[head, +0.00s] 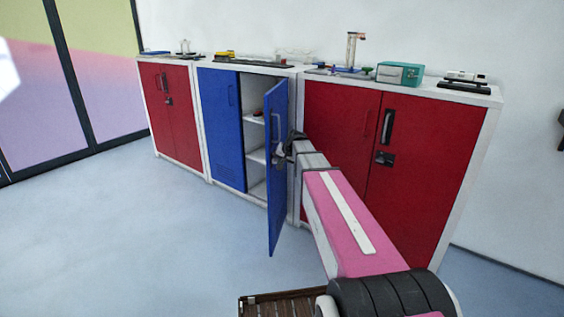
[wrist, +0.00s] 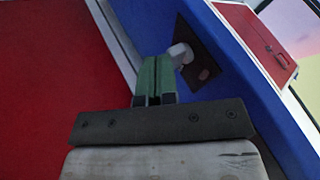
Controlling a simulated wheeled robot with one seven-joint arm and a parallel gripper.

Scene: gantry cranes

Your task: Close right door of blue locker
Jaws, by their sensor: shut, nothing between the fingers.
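The blue locker (head: 227,125) stands between two red lockers; its left door is closed. Its right door (head: 274,190) stands open, swung well out into the room, and white shelves show behind it. In the wrist view the door (wrist: 246,85) fills the right side, with a dark lock plate (wrist: 203,72) and a light grey knob (wrist: 181,54) on it. My gripper (head: 288,150) is at the outer face of the door, near its handle (head: 276,127). Its green fingers (wrist: 155,75) are shut together, right by the knob; I cannot tell whether they touch it.
A red locker (head: 430,170) stands close at right, beside my arm; its front also fills the left of the wrist view (wrist: 55,70). Another red locker (head: 175,115) is at left. Small devices, including a teal box (head: 399,75), stand on top. Floor (head: 130,240) at left is clear.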

